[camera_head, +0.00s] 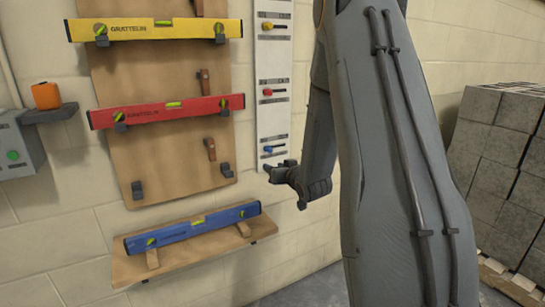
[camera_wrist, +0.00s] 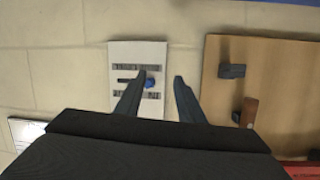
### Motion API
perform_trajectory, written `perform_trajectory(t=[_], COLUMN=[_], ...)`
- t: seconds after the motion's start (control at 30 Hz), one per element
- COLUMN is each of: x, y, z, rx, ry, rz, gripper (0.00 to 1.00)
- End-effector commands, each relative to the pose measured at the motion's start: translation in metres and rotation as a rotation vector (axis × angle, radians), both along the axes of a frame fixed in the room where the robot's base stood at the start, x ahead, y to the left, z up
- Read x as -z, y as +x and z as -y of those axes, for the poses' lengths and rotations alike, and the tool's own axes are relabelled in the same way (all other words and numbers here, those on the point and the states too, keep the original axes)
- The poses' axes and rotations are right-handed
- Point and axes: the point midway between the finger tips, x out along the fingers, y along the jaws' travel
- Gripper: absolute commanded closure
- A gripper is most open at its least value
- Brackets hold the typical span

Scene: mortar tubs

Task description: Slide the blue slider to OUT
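The blue slider (camera_head: 268,150) is the lowest of three coloured sliders on a white wall panel (camera_head: 273,52). Its knob sits left of the middle of its track in the head view. In the wrist view the blue knob (camera_wrist: 150,82) shows between the fingertips sideways, close to the left one. My gripper (camera_head: 268,170) is near the panel's lower end, just below the blue slider. In the wrist view my gripper (camera_wrist: 163,76) has its fingers wide apart with nothing held. Contact with the knob cannot be confirmed.
A yellow slider (camera_head: 266,26) and a red slider (camera_head: 267,91) sit higher on the panel. Left of it, a wooden board (camera_head: 160,80) bears yellow and red levels. A blue level (camera_head: 192,228) rests on a shelf below. Grey blocks (camera_head: 500,140) are stacked at right.

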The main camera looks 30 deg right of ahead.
Motion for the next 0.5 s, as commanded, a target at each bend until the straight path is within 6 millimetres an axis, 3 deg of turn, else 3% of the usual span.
perform_trajectory(t=[0.03, 0.2, 0.37, 0.5], x=[0.001, -0.01, -0.015, -0.016], y=[0.004, 0.01, 0.015, 0.032], z=[0.011, 0.029, 0.033, 0.033], rx=[-0.002, -0.024, -0.035, -0.036], ry=[0.009, 0.03, 0.036, 0.036], rz=[0.057, 0.211, 0.26, 0.262], gripper=[0.65, 0.65, 0.65, 0.65])
